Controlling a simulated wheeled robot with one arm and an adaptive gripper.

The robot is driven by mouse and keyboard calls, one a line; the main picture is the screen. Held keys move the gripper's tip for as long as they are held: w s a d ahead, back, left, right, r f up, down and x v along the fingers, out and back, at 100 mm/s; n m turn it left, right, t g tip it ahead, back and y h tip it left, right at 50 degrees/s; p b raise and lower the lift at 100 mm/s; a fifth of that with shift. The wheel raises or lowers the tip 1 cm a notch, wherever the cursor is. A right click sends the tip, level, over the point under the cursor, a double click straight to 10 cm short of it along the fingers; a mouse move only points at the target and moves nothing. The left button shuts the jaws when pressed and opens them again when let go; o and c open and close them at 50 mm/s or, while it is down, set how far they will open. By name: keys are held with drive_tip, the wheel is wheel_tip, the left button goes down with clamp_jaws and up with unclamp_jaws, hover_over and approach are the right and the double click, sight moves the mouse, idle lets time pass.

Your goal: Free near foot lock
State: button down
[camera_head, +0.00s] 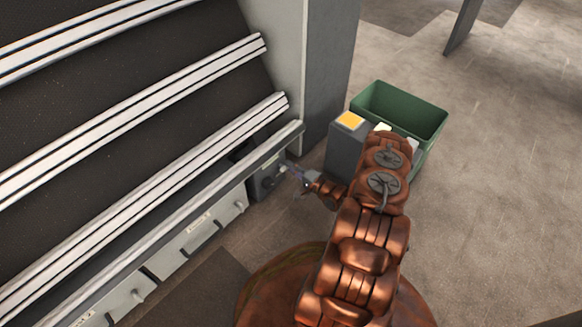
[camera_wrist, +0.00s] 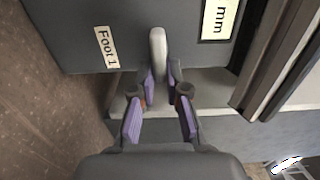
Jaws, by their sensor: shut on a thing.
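The foot lock is a light grey rounded lever (camera_wrist: 158,48) on a dark grey box (camera_wrist: 75,40) labelled "Foot 1" in the wrist view. The lever points straight up in that picture. My gripper (camera_wrist: 160,78) has its purple-padded fingers on both sides of the lever's lower part and is shut on it. In the head view my gripper (camera_head: 296,174) reaches left to the dark foot box (camera_head: 264,183) at the right end of the conveyor's side. The lever is too small to make out there, and its base is partly hidden by the fingers.
A conveyor frame with pale rails (camera_head: 150,200) fills the left. A grey pillar (camera_head: 325,65) stands behind the foot box.

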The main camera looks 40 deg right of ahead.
drive_tip(key=c, duration=1.2)
unclamp_jaws()
drive_tip(key=v, duration=1.2)
